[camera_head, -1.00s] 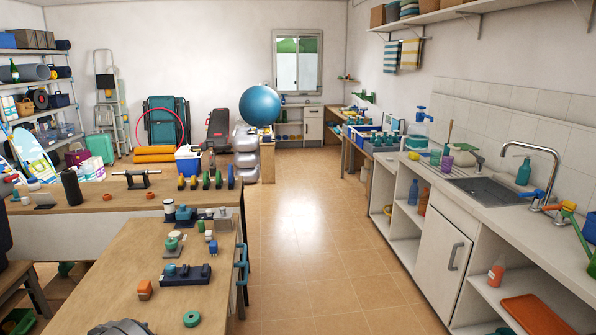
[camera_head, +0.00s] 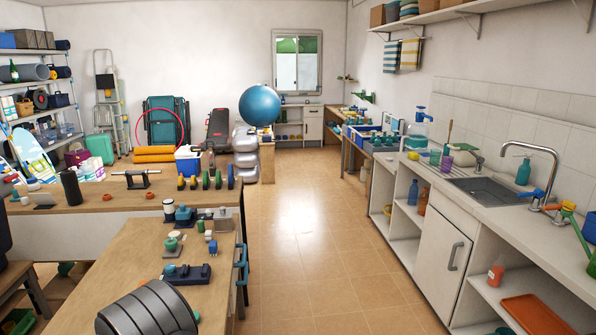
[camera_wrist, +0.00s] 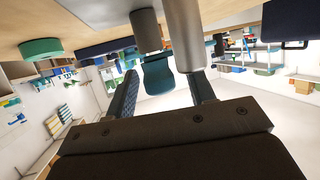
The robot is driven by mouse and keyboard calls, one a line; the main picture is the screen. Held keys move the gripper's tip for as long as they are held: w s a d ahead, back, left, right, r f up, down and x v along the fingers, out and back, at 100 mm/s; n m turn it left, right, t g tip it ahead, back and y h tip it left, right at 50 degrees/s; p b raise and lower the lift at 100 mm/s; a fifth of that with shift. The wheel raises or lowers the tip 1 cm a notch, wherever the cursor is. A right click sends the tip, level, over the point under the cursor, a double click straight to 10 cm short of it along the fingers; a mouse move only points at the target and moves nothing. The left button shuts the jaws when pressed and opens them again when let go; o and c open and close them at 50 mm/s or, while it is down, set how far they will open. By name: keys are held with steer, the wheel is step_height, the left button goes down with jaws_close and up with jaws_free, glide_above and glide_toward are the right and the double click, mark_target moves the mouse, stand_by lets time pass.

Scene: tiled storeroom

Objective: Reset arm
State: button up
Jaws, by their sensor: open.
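My gripper (camera_wrist: 163,92) shows in the wrist view with its two dark fingers apart. It is open, and no object is held between the fingers. That view is upside down, with the wooden bench top along its upper edge. A teal piece (camera_wrist: 158,76) appears between the fingers, beyond them, below a grey cylinder; I cannot tell how far off it is. A green disc (camera_wrist: 40,48) is at the upper left. In the head view a dark grey rounded part of my arm covers the near end of the wooden bench (camera_head: 125,255); the gripper itself is not seen there.
On the bench are a dark blue fixture (camera_head: 187,274), a small blue block (camera_head: 213,247) and a green-topped part (camera_head: 172,243). A second bench (camera_head: 95,189) with several tools stands behind. The tiled aisle (camera_head: 300,240) is clear, left of the sink counter (camera_head: 425,172).

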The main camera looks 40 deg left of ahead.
steer(key=shift+n+g+y, duration=0.8)
steer(key=shift+n+g, duration=1.5)
steer(key=shift+g, duration=0.2)
